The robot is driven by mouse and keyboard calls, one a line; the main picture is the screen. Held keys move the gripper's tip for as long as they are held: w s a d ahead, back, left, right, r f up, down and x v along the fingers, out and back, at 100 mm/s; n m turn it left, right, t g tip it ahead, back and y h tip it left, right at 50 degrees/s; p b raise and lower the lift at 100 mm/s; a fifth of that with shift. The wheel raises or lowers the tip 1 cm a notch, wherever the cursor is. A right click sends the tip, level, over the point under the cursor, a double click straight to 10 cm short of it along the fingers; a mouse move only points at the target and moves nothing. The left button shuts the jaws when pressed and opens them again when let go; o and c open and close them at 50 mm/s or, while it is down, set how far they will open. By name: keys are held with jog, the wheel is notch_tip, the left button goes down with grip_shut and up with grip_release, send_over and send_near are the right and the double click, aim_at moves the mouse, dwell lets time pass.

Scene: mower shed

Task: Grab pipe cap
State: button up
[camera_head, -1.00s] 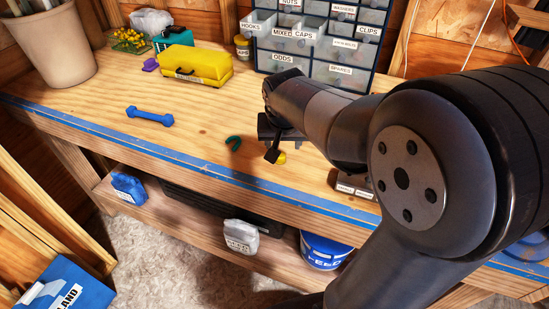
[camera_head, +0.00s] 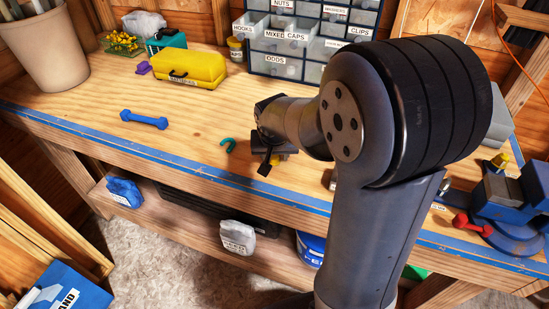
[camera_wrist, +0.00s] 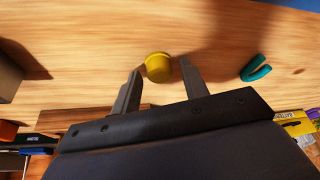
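The yellow pipe cap (camera_wrist: 158,67) sits on the wooden bench top. In the wrist view it shows between and slightly beyond the tips of my gripper (camera_wrist: 160,68), with a small gap on each side. My gripper is open and empty. In the head view, my gripper (camera_head: 270,163) is low over the bench, and only a bit of the yellow cap (camera_head: 276,159) shows beside its dark finger. My arm hides part of the bench behind it.
A teal U-shaped piece (camera_wrist: 256,69) lies close by to the right in the wrist view. A blue dumbbell-shaped piece (camera_head: 144,119) and a yellow case (camera_head: 188,69) lie farther left. Labelled drawers (camera_head: 275,64) stand at the back. A blue vise (camera_head: 502,207) is at right.

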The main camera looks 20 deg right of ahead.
jog(key=c, duration=0.8)
jog(key=shift+r, duration=0.1)
